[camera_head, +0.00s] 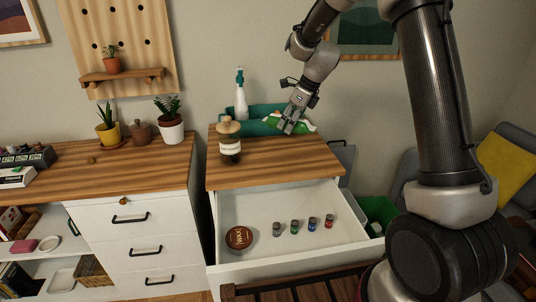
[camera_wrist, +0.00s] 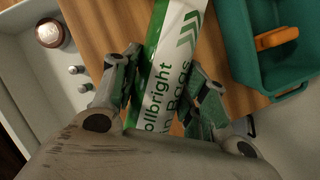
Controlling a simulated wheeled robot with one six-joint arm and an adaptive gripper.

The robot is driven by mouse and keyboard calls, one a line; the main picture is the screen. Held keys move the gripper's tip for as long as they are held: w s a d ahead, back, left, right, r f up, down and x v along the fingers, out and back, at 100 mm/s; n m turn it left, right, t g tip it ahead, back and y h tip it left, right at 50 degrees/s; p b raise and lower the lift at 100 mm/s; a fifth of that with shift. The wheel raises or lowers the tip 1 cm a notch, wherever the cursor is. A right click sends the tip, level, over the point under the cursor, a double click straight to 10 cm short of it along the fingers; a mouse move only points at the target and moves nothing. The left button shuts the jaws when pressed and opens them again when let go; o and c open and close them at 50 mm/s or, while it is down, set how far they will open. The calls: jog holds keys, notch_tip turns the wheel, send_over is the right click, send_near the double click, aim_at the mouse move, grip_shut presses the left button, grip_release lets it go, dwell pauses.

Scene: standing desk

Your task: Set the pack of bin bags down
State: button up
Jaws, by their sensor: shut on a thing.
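The pack of bin bags (camera_wrist: 172,75) is a white and green roll-shaped pack with printed lettering. In the wrist view it lies between the two fingers of my gripper (camera_wrist: 163,88), which is shut on it. In the head view my gripper (camera_head: 290,126) points down at the back right of the wooden desk top (camera_head: 275,172). The pack (camera_head: 307,127) shows there around the fingertips, partly hidden by them. It is low over the wood; I cannot tell whether it touches.
A teal caddy (camera_head: 260,112) with an orange-handled thing (camera_wrist: 277,38) stands close beside the pack. The open drawer (camera_head: 262,261) below holds a round tin (camera_head: 238,238) and several small bottles. The desk top's front is clear.

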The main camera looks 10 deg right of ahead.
aim_at(284, 155)
jog(key=shift+r+m+t, duration=0.1)
jog(key=shift+m+t, duration=0.2)
jog(key=shift+m, duration=0.3)
jog(key=shift+a, duration=0.1)
jog(key=shift+m, duration=0.3)
notch_tip(284, 155, down, 10)
jog(key=shift+f, duration=0.1)
jog(key=o, duration=1.2)
jog(key=shift+f, duration=0.1)
